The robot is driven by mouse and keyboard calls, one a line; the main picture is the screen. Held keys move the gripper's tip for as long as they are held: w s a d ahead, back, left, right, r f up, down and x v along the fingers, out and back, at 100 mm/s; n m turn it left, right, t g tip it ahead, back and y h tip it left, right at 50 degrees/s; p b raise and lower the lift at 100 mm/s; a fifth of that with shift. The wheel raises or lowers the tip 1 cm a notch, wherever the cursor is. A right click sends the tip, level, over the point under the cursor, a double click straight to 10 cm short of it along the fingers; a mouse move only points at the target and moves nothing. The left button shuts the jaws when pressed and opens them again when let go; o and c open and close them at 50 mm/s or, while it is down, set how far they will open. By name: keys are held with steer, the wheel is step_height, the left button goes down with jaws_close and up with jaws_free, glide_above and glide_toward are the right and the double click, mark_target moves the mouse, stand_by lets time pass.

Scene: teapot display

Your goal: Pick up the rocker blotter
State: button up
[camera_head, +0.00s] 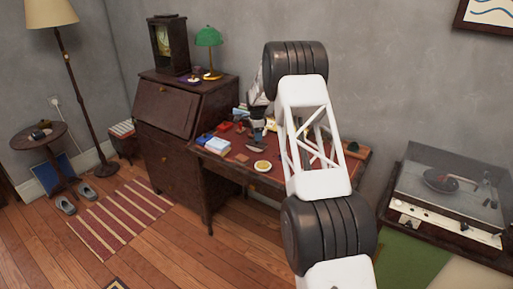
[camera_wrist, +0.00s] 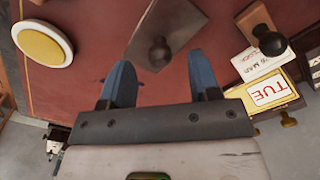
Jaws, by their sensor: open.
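The rocker blotter appears to be the brown-grey flat block with a dark round knob (camera_wrist: 166,32) at the top middle of the wrist view. It lies on the red desk top (camera_wrist: 92,30), tilted in the picture. My gripper (camera_wrist: 159,60) is open and empty, with its two blue-grey fingers apart. The knob shows between and just beyond the fingertips; I cannot tell the height gap. In the head view my gripper (camera_head: 257,128) is over the desk, and a small dark shape below it (camera_head: 255,148) may be the blotter.
A round cream-and-yellow dish (camera_wrist: 42,43) is left of the fingers. Another dark-knobbed wooden piece (camera_wrist: 266,36) and a calendar reading TUE (camera_wrist: 268,93) are at right. Books (camera_head: 213,143) lie at the desk's left. A record player (camera_head: 447,190) stands far right.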

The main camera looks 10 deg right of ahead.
steer(key=shift+f, duration=1.6)
jaws_close()
steer(key=shift+r, duration=0.15)
steer(key=shift+r, duration=1.75)
steer(key=s, duration=0.5)
steer(key=s+r, duration=0.1)
steer(key=s, duration=0.4)
steer(key=s+a, duration=0.1)
steer(key=s, duration=0.5)
steer(key=shift+r, duration=0.15)
